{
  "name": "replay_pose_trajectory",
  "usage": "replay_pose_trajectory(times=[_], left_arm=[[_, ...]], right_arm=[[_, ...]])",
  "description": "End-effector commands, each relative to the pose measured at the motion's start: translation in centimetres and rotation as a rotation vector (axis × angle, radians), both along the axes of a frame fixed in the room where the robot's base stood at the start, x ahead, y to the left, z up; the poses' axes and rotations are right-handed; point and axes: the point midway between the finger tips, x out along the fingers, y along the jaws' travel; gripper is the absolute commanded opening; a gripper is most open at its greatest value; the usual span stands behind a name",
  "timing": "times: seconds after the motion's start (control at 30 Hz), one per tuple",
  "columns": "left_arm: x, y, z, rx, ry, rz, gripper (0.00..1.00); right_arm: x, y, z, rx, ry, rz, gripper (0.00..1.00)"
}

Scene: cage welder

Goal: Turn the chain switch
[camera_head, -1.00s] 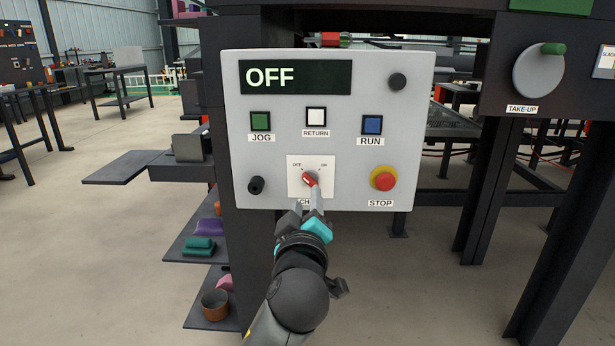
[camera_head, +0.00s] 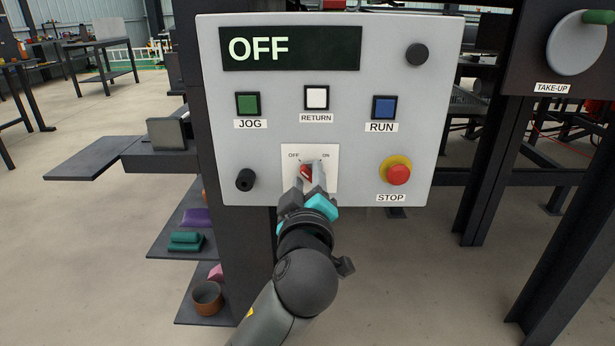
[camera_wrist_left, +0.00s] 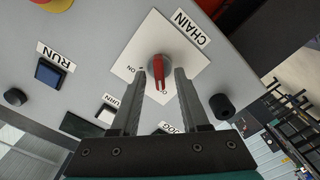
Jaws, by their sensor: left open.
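The chain switch (camera_head: 306,172) is a red knob on a white plate marked OFF and ON, low in the middle of the grey panel (camera_head: 225,110). In the left wrist view the knob (camera_wrist_left: 159,70) stands between the two fingers, with its pointer toward the OFF side. My left gripper (camera_head: 308,177) is at the switch in the head view. In the wrist view its fingers (camera_wrist_left: 168,82) are apart on either side of the knob, with gaps showing. The display (camera_head: 290,49) reads OFF. The CHAIN label is hidden behind the gripper in the head view. My right gripper is not in view.
Near the switch are the red STOP button (camera_head: 398,174) on its yellow ring, a black knob (camera_head: 245,180), and the JOG (camera_head: 248,103), RETURN (camera_head: 316,97) and RUN (camera_head: 384,107) buttons. Dark shelves stand at the left. Space in front of the panel is open.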

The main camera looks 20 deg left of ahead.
Motion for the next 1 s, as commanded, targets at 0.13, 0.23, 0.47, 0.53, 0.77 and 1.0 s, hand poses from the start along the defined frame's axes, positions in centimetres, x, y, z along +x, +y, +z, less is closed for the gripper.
replay_pose_trajectory(times=[0.13,0.23,0.47,0.53,0.77,1.0], left_arm=[[0.00,0.00,-0.01,0.000,0.000,0.000,0.37],[0.01,0.00,-0.01,0.000,0.000,0.000,0.26],[0.01,0.01,-0.02,0.000,0.000,0.000,0.00],[0.01,0.01,-0.02,0.000,0.001,0.000,0.00],[0.02,0.02,-0.03,0.000,0.001,0.001,0.00],[0.02,0.04,-0.01,0.005,0.003,0.001,0.00]], right_arm=[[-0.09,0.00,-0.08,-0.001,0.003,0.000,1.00],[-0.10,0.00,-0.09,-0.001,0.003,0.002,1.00],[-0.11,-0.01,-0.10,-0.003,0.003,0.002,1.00],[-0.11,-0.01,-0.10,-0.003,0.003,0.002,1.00],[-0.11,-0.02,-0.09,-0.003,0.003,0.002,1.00],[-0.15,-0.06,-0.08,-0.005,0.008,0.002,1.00]])
